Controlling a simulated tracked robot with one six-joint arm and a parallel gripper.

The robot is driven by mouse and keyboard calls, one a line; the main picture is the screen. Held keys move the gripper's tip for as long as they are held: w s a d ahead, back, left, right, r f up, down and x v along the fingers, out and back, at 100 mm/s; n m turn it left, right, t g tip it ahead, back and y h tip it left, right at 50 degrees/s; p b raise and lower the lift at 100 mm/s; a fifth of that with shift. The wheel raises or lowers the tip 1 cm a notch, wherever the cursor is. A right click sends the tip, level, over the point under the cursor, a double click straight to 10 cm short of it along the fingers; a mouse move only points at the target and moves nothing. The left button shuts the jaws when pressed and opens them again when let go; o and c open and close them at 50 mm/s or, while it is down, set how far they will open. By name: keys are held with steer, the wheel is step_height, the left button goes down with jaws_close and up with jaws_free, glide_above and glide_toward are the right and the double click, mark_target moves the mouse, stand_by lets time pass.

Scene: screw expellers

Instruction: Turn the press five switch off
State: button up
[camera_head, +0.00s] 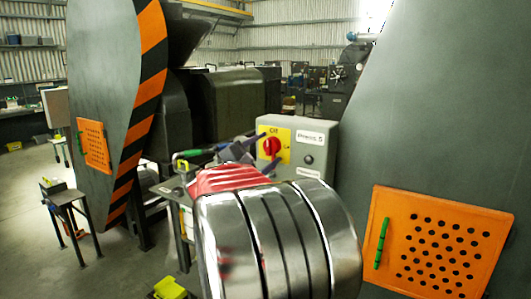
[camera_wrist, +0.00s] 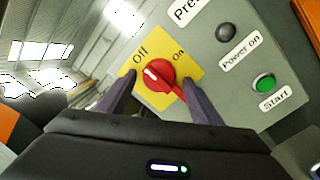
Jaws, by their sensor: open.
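The switch is a red rotary knob (camera_head: 271,146) on a yellow plate marked Off at the top and On at the right. It sits on the grey press five control box (camera_head: 323,131). In the wrist view the red knob (camera_wrist: 165,77) has its white mark at the upper left, toward the Off side and away from On. My gripper (camera_wrist: 158,80) is open, with one dark finger on each side of the knob. Contact with the knob cannot be told. In the head view my gripper (camera_head: 261,152) is partly hidden behind my arm.
The box also has a green Start button (camera_wrist: 264,83) and a dark Power on lamp (camera_wrist: 228,33). A large grey machine body with an orange perforated panel (camera_head: 436,243) stands at right. A striped guard (camera_head: 143,95) and a small stand (camera_head: 73,212) are at left.

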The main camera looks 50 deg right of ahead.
steer(key=s+a+f, duration=0.1)
steer(key=a, duration=1.2)
steer(key=shift+s+a+f, duration=0.15)
steer(key=shift+a+f, duration=0.1)
steer(key=shift+a, duration=0.1)
steer(key=s+a+f+m+g+y, duration=0.15)
steer(key=s+a+f+y, duration=0.3)
steer(key=f, duration=0.45)
steer(key=s+a+f+m+y, duration=0.3)
steer(key=a+f+y, duration=0.15)
steer(key=f, duration=0.45)
steer(key=s+a+m+t+y, duration=0.1)
steer(key=a+y, duration=0.2)
steer(key=a, duration=0.6)
steer(key=s+a+f+m+t+y, duration=0.1)
steer(key=s+a+t+y, duration=0.1)
steer(key=a, duration=0.7)
steer(key=s+a+f+m+t+y, duration=0.1)
steer(key=s+a+t+y, duration=0.1)
steer(key=a+y, duration=0.3)
steer(key=a, duration=0.4)
